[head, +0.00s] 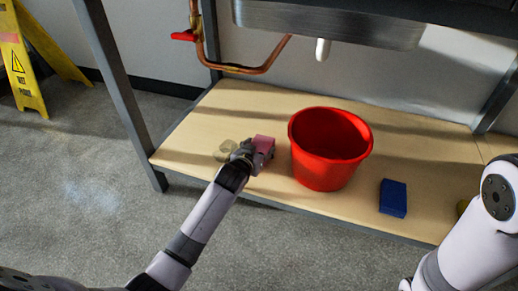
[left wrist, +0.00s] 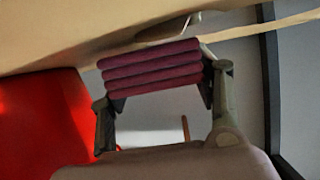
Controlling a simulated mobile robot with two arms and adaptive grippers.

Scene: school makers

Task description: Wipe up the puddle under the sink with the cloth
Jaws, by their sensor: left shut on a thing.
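The folded pink cloth (head: 264,148) is in my left gripper (head: 250,154), low over the wooden shelf under the sink. In the left wrist view the cloth (left wrist: 150,72) looks dark maroon, in stacked folds between the two fingers. The puddle (head: 226,150) is a small, faint, see-through patch on the shelf, just left of the gripper; part of it may be hidden behind the gripper. I cannot tell whether the cloth touches the shelf. The metal sink (head: 330,22) is above. My right arm shows at the right edge, but its gripper does not.
A red bucket (head: 328,158) stands on the shelf (head: 255,100) just right of the cloth. A blue block (head: 393,198) lies further right. A copper pipe with a red valve (head: 183,36) hangs behind. A yellow floor sign (head: 24,70) stands at far left.

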